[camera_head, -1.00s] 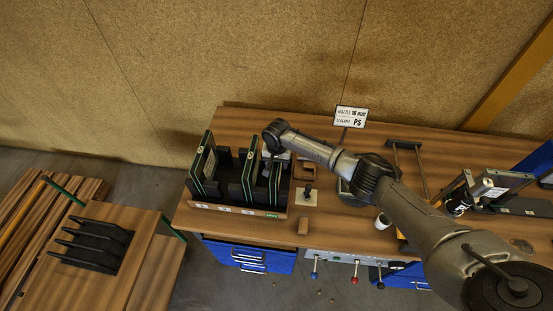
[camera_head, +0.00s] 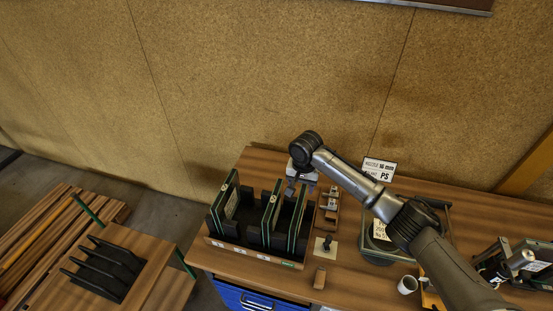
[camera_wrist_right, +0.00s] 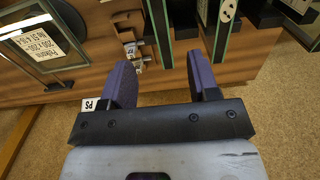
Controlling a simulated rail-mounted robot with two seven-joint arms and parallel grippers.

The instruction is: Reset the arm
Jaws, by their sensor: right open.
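My right arm reaches in from the right in the head view. Its gripper (camera_head: 289,192) points down near the back right of a dark rack (camera_head: 240,250) on the bench. In the right wrist view the gripper (camera_wrist_right: 160,70) has its two purple fingers spread apart with nothing between them. Several green-edged glass panes (camera_head: 272,216) stand upright in the rack. In the right wrist view, pane edges (camera_wrist_right: 158,25) show beyond the fingers. My left gripper is not in view.
A white cup (camera_head: 407,285) and a small post on a pale base (camera_head: 325,248) are nearby. A slotted black holder (camera_head: 103,268) sits on the left table. A chipboard wall (camera_head: 280,80) rises behind.

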